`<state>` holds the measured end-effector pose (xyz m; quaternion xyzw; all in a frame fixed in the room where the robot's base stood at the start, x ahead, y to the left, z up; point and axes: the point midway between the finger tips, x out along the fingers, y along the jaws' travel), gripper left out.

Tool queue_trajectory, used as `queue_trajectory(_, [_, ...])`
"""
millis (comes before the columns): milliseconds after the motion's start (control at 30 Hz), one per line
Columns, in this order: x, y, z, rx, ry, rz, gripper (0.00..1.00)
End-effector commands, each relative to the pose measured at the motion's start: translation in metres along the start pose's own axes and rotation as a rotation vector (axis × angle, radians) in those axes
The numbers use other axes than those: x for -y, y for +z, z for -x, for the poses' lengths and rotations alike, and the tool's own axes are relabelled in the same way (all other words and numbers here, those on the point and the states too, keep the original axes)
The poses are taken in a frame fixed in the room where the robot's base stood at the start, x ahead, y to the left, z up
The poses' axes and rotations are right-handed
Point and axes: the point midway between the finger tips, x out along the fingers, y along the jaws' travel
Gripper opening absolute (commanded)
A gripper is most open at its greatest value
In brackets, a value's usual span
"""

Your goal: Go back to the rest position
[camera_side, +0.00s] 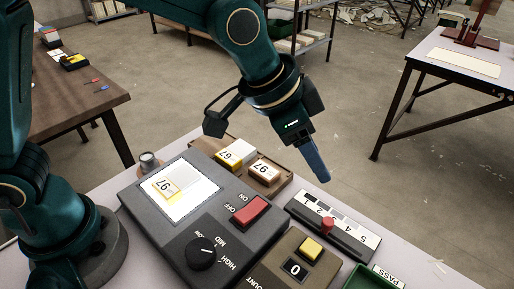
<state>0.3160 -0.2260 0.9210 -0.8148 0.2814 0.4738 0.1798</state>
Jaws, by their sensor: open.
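My gripper (317,162) hangs in the air at the centre right, pointing down with its blue finger part over the far edge of the work table. It is open and holds nothing that I can see. One finger largely hides the other. Below and left of it, a block marked 97 (264,171) and a block marked 67 (231,154) sit in a brown tray (283,187). Another numbered yellow-and-white block (166,187) lies on a white square plate (199,202) on a dark grey panel. No cloth is visible.
The grey panel (160,232) carries a red switch (250,211) and a black knob (201,253). Beside it are a slider box with a red knob (327,224), a counter with a yellow button (312,248), and a green bin (362,280). Floor shows beyond the table.

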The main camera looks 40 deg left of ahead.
Motion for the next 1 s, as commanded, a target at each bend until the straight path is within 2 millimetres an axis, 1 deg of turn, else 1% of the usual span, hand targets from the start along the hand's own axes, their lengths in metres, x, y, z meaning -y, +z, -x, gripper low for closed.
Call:
queue_trajectory(33, [0.015,-0.001,0.021,-0.035,-0.030,0.033,0.55])
queue_trajectory(133, [0.037,0.008,0.055,-0.072,-0.081,0.096,0.55])
queue_trajectory(200, [0.050,0.020,0.076,-0.089,-0.115,0.143,0.55])
queue_trajectory(267, [0.058,0.031,0.093,-0.102,-0.144,0.183,0.55])
queue_trajectory(300, [0.062,0.041,0.103,-0.106,-0.162,0.212,0.55])
queue_trajectory(367, [0.067,0.055,0.117,-0.114,-0.190,0.254,0.55])
queue_trajectory(400, [0.069,0.066,0.124,-0.116,-0.209,0.283,0.55])
queue_trajectory(467, [0.071,0.083,0.135,-0.118,-0.236,0.328,0.55])
queue_trajectory(500, [0.071,0.095,0.140,-0.117,-0.252,0.359,0.55])
queue_trajectory(633, [0.068,0.134,0.150,-0.103,-0.299,0.453,0.55])
queue_trajectory(733, [0.061,0.160,0.150,-0.077,-0.318,0.516,0.55])
queue_trajectory(800, [0.056,0.177,0.146,-0.047,-0.321,0.551,0.55])
queue_trajectory(900, [0.047,0.195,0.139,0.011,-0.308,0.587,0.55])
queue_trajectory(1000, [0.045,0.199,0.138,0.029,-0.304,0.610,0.55])
